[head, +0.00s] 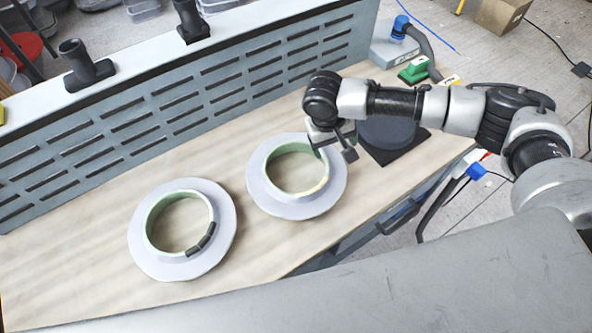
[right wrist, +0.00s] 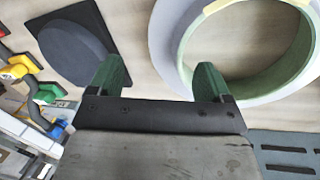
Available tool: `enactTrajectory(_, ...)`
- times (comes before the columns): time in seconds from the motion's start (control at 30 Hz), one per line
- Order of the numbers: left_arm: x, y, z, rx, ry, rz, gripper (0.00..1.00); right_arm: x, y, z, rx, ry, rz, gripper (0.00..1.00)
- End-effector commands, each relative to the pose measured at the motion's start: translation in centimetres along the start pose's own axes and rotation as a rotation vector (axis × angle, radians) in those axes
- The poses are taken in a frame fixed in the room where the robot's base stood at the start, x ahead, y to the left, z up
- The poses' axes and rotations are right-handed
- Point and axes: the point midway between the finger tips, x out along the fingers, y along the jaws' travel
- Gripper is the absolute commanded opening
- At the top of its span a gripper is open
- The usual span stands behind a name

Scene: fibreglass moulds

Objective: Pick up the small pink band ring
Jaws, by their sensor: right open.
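I cannot make out a pink band ring in either view. Two grey ring moulds with green inner walls lie on the wooden table: a left one (head: 223,240) and a right one (head: 260,190). My right gripper (head: 335,147) is open over the upper right rim of the right mould. In the right wrist view, its green fingers (right wrist: 161,80) are apart with nothing between them. One finger overlaps the rim of the right mould (right wrist: 165,35). I cannot tell whether it touches. My left gripper is not in view.
A dark disc on a square base (head: 388,134) lies just right of my gripper; it also shows in the right wrist view (right wrist: 75,45). A slotted grey panel (head: 180,100) runs along the table's back. A green tool (head: 414,74) stands at the far end.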

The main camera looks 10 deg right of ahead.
Motion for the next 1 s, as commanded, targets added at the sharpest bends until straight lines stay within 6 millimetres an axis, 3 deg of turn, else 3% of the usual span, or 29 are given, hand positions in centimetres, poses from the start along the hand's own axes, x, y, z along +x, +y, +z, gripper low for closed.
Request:
enactTrajectory(0.13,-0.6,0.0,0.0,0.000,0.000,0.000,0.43,2.2,-0.1,0.0,-0.002,-0.001,-0.001,0.80)
enactTrajectory(0.37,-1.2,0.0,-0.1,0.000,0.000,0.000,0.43,3.8,-0.3,-0.1,-0.004,0.001,-0.001,0.80)
enactTrajectory(0.63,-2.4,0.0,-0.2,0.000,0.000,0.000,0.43,7.7,-0.9,-0.3,-0.004,-0.001,0.000,0.80)
enactTrajectory(0.93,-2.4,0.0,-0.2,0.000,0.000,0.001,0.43,8.4,-0.9,-0.3,-0.005,0.002,-0.002,0.80)
enactTrajectory(1.0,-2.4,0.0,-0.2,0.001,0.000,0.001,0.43,8.4,-0.9,-0.3,-0.005,0.002,-0.002,0.70)
